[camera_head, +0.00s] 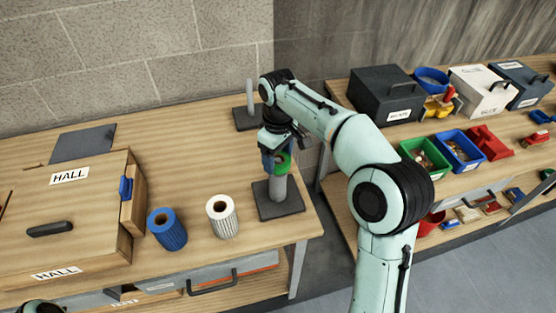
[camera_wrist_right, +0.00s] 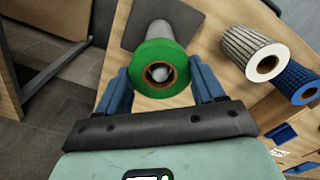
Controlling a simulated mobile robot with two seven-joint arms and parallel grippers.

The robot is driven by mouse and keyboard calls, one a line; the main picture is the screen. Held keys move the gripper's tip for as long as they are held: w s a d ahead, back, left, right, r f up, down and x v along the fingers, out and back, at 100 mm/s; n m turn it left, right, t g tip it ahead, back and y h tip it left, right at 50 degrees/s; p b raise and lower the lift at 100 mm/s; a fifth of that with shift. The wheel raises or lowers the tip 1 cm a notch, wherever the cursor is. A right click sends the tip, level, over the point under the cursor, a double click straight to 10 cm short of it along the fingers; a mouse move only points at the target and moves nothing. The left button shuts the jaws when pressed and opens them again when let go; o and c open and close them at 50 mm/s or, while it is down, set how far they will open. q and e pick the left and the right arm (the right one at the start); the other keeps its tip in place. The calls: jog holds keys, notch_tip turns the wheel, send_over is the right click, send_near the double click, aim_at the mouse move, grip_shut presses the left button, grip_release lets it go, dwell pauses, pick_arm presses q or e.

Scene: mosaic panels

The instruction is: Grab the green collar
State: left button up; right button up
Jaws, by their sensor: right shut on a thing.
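The green collar (camera_head: 284,164) is at the top of a grey upright post (camera_head: 278,188) on a dark square base (camera_head: 292,209), near the right end of the wooden bench. My right gripper (camera_head: 275,158) reaches down to it, with its blue fingers shut on the collar. In the right wrist view the green collar (camera_wrist_right: 158,62) sits between the two fingertips (camera_wrist_right: 163,80), and the post's grey tip shows inside its brown hole. The collar appears to be around the post. My left gripper is not in view; only a bit of my left arm shows at the bottom left.
A blue collar (camera_head: 167,229) and a white ribbed collar (camera_head: 222,217) stand on the bench left of the post. A second post (camera_head: 251,103) stands behind. A wooden box labelled HALL (camera_head: 90,236) fills the left. Another bench at right holds bins (camera_head: 425,158) and cases.

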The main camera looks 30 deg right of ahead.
pick_arm(q)
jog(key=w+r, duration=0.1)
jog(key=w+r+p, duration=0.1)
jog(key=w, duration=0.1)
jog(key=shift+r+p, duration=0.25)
jog(key=shift+p, duration=0.05)
pick_arm(e)
notch_tip(320, 180, up, 17)
jog(key=shift+r, duration=0.15)
